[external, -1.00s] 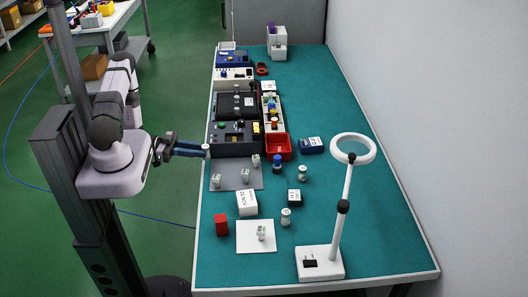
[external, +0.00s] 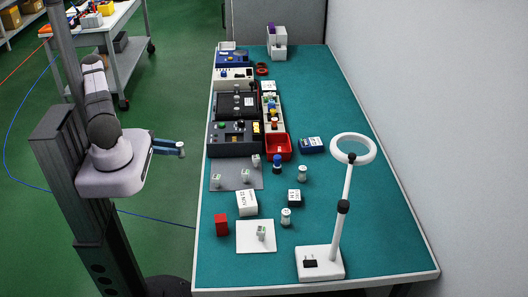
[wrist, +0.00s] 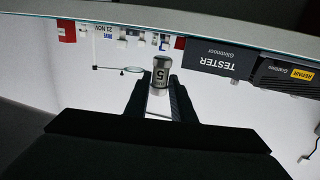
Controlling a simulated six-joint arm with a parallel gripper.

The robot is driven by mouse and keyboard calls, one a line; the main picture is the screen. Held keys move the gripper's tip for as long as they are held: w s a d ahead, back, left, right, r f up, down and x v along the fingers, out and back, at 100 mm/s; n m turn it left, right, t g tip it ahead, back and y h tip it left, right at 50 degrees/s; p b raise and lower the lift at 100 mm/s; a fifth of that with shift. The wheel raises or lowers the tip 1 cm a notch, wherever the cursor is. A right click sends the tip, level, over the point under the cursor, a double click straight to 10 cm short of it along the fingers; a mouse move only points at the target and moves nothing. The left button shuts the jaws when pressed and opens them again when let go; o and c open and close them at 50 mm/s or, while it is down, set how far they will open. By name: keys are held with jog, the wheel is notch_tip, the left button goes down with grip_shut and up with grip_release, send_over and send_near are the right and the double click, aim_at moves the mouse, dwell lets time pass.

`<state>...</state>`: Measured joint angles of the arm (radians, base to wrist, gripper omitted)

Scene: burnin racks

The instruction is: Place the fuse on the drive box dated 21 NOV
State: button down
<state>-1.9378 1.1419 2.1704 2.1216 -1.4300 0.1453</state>
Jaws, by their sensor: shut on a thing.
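My gripper (external: 170,147) is shut on the fuse (wrist: 161,75), a small grey-and-white cylinder marked 5. The fuse also shows at the fingertips in the external view (external: 182,149). My gripper holds it off the left side of the bench, over the floor. The white drive box (external: 247,203) lies on the bench's near left part, apart from my gripper. In the wrist view, which is upside down, a white box (wrist: 103,29) reads 21 NOV.
Near the drive box are a red block (external: 221,224), a white plate (external: 256,244) and a smaller black-and-white box (external: 294,198). A grey mat (external: 229,187) holds small pale parts. A magnifier lamp (external: 320,262) stands at right. Equipment and a red bin (external: 278,150) sit farther back.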

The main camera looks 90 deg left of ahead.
aim_at(183, 150)
jog(key=shift+w, duration=0.1)
jog(key=w+m+g+h, duration=0.1)
jog(key=w+h, duration=0.1)
jog(key=w+d+m+g+h, duration=0.1)
jog(key=m+h, duration=0.1)
jog(key=w+d+m+h, duration=0.1)
jog(key=w+h, duration=0.1)
jog(key=shift+w+d+f+m+g+h, duration=0.1)
jog(key=shift+w+d+m+g+h, duration=0.2)
jog(key=shift+m+g, duration=0.1)
jog(key=w+d+r+n+t+y+p, duration=0.1)
jog(key=w+d+r+p, duration=0.1)
jog(key=w+d+r, duration=0.6)
jog(key=w+d+r+y+p, duration=0.1)
jog(key=w+d+r+p, duration=0.15)
jog(key=w+d, duration=0.85)
jog(key=shift+s+d+f+b, duration=0.15)
jog(key=shift+d+f, duration=0.05)
jog(key=shift+f, duration=1.35)
jog(key=shift+s+d+f+b, duration=0.1)
jog(key=shift+s+d+f, duration=0.1)
jog(key=shift+f, duration=1.3)
jog(key=shift+s+d+f+b, duration=0.1)
jog(key=shift+d+f+b, duration=0.1)
jog(key=shift+f, duration=1.35)
jog(key=shift+f, duration=0.15)
